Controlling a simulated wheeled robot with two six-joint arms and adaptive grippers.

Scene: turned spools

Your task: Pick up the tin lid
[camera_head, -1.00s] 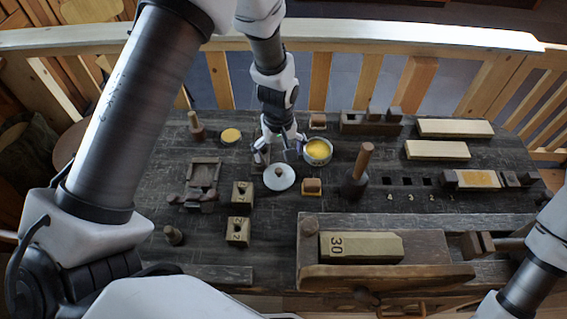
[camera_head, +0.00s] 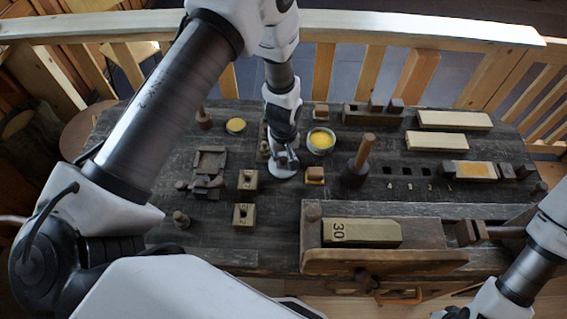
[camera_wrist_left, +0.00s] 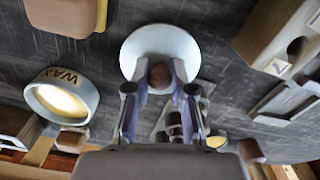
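The tin lid is a pale round disc with a brown knob. It lies on the dark bench, partly hidden by my left gripper in the head view (camera_head: 281,173). In the left wrist view the lid (camera_wrist_left: 187,50) shows nearly whole, with its knob (camera_wrist_left: 160,75) in the middle. My left gripper (camera_head: 286,160) is down at the lid. In the left wrist view its fingers (camera_wrist_left: 160,80) are open, one on each side of the knob, with small gaps that are hard to judge. My right arm is at the lower right of the head view; its fingers are out of frame.
The round wax tin (camera_head: 321,140) stands right of the lid. A wooden mallet (camera_head: 358,160) stands further right. Small wooden blocks (camera_head: 248,180) lie to the front left, and a small brown block (camera_head: 314,175) is close on the right. A vise with a long block (camera_head: 360,233) fills the front.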

